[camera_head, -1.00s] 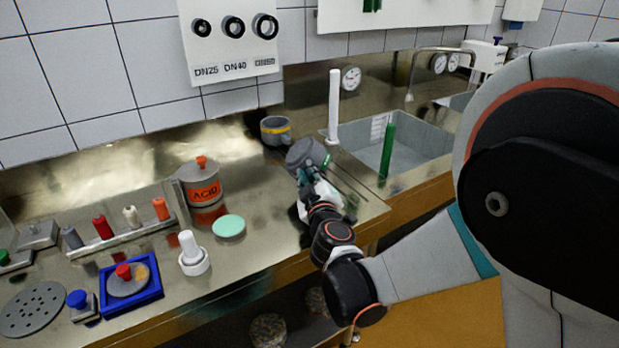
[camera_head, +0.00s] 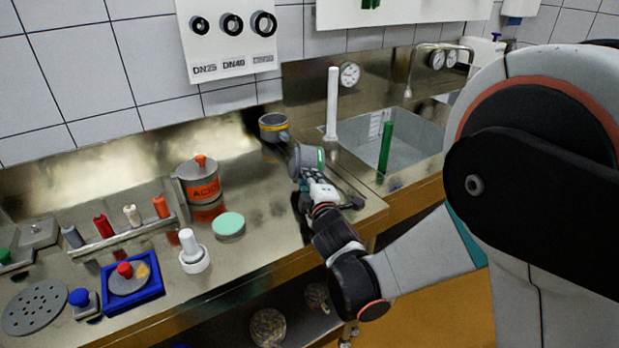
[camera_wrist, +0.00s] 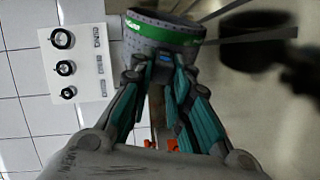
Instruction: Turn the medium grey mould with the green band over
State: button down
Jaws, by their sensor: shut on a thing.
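The medium grey mould with the green band (camera_head: 308,157) is in my gripper (camera_head: 306,174), above the steel worktop near the sink. In the wrist view the mould (camera_wrist: 162,43) lies between the fingertips of my gripper (camera_wrist: 165,62), its green band crossing just beyond them. In the head view it looks tipped on its side, its band running nearly upright. My gripper is shut on its wall. The fingers and wrist hide part of it, and I cannot tell which way its opening faces.
A white post (camera_head: 332,105) and the sink (camera_head: 405,150) are to the right. The acid pot (camera_head: 202,182) and green disc (camera_head: 229,224) stand left, with bare worktop between.

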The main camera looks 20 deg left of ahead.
jog(key=shift+f+n+p, duration=0.3)
jog(key=shift+f+n, duration=0.05)
jog(key=shift+n, duration=0.75)
jog(key=n+p, duration=0.1)
jog(key=n, duration=0.1)
jog(key=r+n+p, duration=0.1)
jog(key=n+p, duration=0.1)
jog(key=shift+g+h, duration=0.3)
jog(key=shift+g, duration=0.1)
jog(key=n, duration=0.4)
jog(key=shift+a, duration=0.2)
jog(key=n, duration=0.1)
jog(key=n+h, duration=0.1)
jog(key=n, duration=0.2)
jog(key=shift+a+f+n+g+h+b, duration=0.15)
jog(key=shift+f+n+g+h+b, duration=0.15)
jog(key=shift+b, duration=0.1)
jog(key=n, duration=0.2)
jog(key=n+h+b, duration=0.1)
jog(key=n, duration=0.1)
jog(key=shift+a+f, duration=0.1)
jog(key=shift+f, duration=0.1)
